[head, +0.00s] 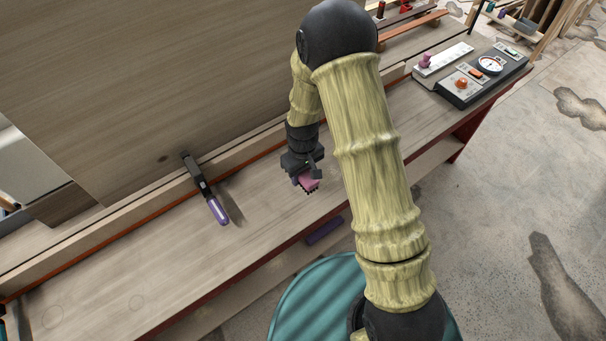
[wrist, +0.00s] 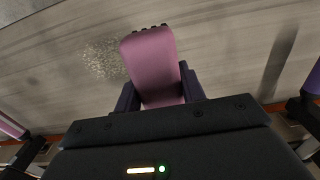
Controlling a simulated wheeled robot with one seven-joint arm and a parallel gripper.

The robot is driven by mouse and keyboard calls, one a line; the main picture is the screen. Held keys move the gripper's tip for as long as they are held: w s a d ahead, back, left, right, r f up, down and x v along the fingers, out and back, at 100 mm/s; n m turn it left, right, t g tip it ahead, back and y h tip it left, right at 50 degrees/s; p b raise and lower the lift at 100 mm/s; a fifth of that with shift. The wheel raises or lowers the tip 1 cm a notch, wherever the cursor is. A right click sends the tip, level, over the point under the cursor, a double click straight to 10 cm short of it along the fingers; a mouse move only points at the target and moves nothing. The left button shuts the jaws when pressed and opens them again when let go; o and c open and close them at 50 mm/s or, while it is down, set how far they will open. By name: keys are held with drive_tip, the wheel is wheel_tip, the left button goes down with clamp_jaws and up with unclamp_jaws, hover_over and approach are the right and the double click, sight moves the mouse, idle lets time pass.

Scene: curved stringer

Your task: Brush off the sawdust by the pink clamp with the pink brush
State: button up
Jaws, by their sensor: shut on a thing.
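My gripper (head: 303,172) is shut on the pink brush (head: 309,183), low over the bench top. In the wrist view the pink brush (wrist: 150,55) stands out from between the purple-dark fingers of my gripper (wrist: 160,88), its dark bristles just showing at the far edge. A pale speckled patch of sawdust (wrist: 103,59) lies on the wood just left of the brush. A clamp with a pink handle (wrist: 12,127) is cut by the left edge of the wrist view. The head view shows neither sawdust nor pink clamp; my arm covers part of the bench.
A purple-handled clamp (head: 215,206) sits on the curved stringer's edge; its handle (wrist: 313,80) is at the wrist view's right edge. A control box (head: 472,80) stands at the bench's far right. The bench top (head: 150,270) is clear at left.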

drive_tip(key=shift+r+p, duration=0.45)
drive_tip(key=shift+r, duration=0.45)
drive_tip(key=shift+s+r, duration=0.15)
drive_tip(key=shift+r, duration=0.15)
drive_tip(key=shift+f, duration=0.1)
